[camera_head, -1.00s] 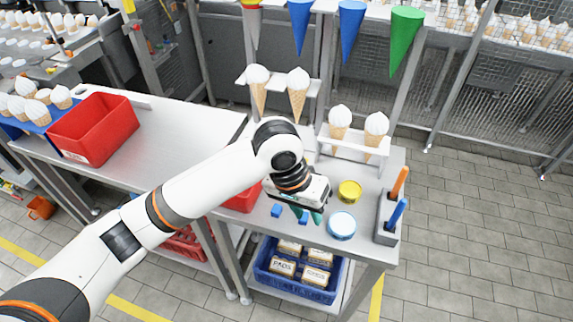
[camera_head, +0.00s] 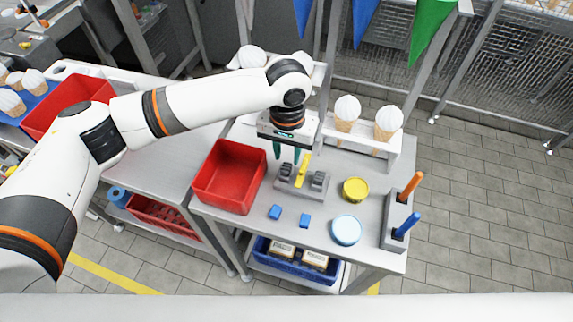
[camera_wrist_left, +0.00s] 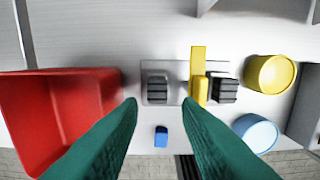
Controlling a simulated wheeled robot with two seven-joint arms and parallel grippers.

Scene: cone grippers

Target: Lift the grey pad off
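A grey fixture (camera_head: 296,190) lies on the table with a yellow bar (camera_head: 304,170) across it. A dark grey ribbed pad (camera_head: 286,170) is on its left part and a second one (camera_head: 319,180) on its right. In the left wrist view, the left pad (camera_wrist_left: 157,88) lies beyond and between the fingertips, and the right pad (camera_wrist_left: 224,89) is beside the yellow bar. My left gripper (camera_head: 287,154) points down above the fixture's left part. Its teal fingers are apart, with nothing between them; it also shows in the wrist view (camera_wrist_left: 159,104). My right gripper is out of view.
A red bin (camera_head: 205,185) stands left of the fixture. Two small blue blocks (camera_head: 275,212) (camera_head: 305,221) lie in front. A yellow tin (camera_head: 355,190), a light blue tin (camera_head: 346,231) and a tool holder (camera_head: 394,226) are right. A white cone rack (camera_head: 375,145) stands behind.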

